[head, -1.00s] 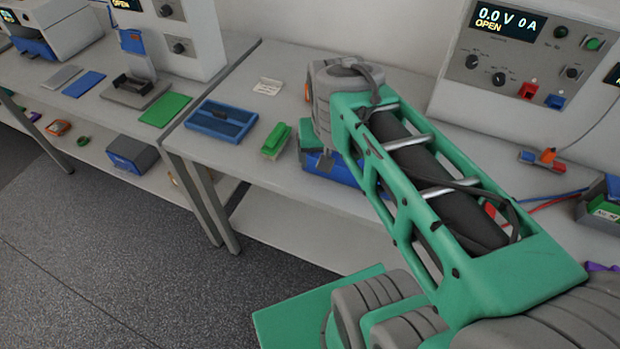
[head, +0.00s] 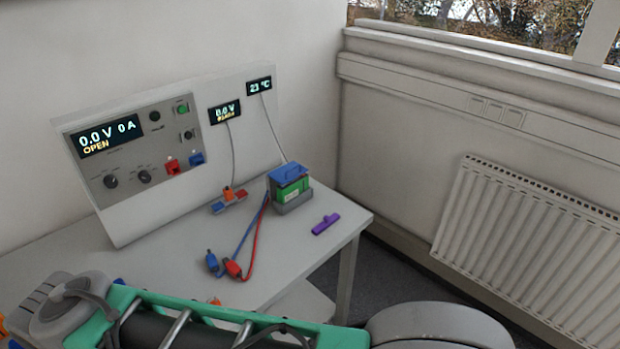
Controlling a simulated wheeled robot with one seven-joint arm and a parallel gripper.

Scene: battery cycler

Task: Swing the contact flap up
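A green battery block (head: 291,190) sits in a grey cradle (head: 294,204) at the back right of the bench, below the small displays. A blue part with a raised handle (head: 288,172), which looks like the contact flap, lies across the top of the block. Its hinge is too small to make out. My arm crosses the bottom of the head view, well in front of the cradle. My gripper is not in view, so its fingers cannot be seen.
Blue and red leads with plugs (head: 232,268) lie on the bench (head: 290,262) in front of the cradle. A purple clip (head: 326,223) lies to its right, near the bench edge. The cycler panel (head: 135,155) stands behind. A radiator (head: 520,250) is on the right wall.

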